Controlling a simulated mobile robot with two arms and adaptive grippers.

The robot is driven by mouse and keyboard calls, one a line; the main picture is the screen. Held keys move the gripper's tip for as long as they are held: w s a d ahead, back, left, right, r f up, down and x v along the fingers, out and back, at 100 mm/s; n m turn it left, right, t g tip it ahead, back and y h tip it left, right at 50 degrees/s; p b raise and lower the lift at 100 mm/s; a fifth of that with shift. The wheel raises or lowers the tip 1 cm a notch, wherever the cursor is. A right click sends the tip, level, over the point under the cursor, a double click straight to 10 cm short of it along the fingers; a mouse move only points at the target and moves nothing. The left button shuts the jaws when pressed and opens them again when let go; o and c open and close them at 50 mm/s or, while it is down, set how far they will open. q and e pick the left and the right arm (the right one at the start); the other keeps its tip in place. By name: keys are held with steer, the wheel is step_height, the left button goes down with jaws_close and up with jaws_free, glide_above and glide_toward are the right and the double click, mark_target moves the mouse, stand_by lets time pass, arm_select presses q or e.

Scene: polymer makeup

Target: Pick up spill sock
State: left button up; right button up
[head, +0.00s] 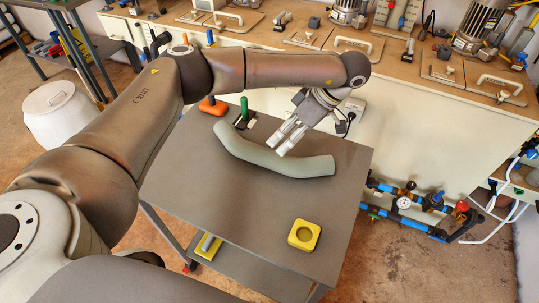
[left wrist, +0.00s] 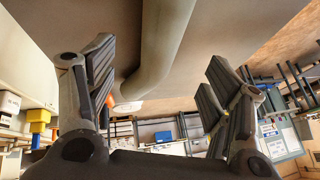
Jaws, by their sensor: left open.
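The spill sock (head: 308,166) is a grey-green, thick, curved tube lying on the grey top of a cart (head: 210,180) in the head view. My left gripper (head: 281,142) is over the middle of the sock, fingers pointing down towards it. In the left wrist view the sock (left wrist: 163,45) runs between the two spread fingers of my left gripper (left wrist: 160,65), with space on both sides. The gripper is open and holds nothing. Whether a finger touches the sock cannot be told. My right gripper is not in view.
A yellow block with a round hole (head: 304,234) sits near the cart's front right. A green-handled item (head: 244,108) and an orange item (head: 212,106) stand at its back left. A workbench (head: 430,75) with tools is behind. The cart top's front left is clear.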

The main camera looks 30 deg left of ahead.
mark_target(270, 150)
arm_select(q)
steer(key=x, duration=0.2)
steer(key=shift+s+a+f, duration=0.1)
steer(key=shift+a+f, duration=0.05)
steer(key=shift+f, duration=0.2)
steer(key=shift+a+f+b, duration=0.3)
steer(key=shift+a+f, duration=0.05)
steer(key=shift+f, duration=0.15)
steer(key=b+x, duration=0.1)
steer(key=x, duration=0.2)
steer(key=shift+s+a+f, duration=0.15)
steer(key=shift+a+f, duration=0.1)
steer(key=shift+a, duration=0.05)
steer(key=shift+a+f, duration=0.15)
steer(key=shift+f, duration=0.05)
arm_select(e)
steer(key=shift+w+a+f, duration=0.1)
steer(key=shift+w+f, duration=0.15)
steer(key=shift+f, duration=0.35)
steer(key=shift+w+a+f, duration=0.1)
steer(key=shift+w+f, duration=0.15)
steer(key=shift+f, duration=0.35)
arm_select(q)
steer(key=shift+f+b, duration=0.2)
steer(key=shift+b, duration=0.15)
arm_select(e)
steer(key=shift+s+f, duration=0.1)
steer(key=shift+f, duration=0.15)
arm_select(q)
steer(key=shift+c, duration=0.3)
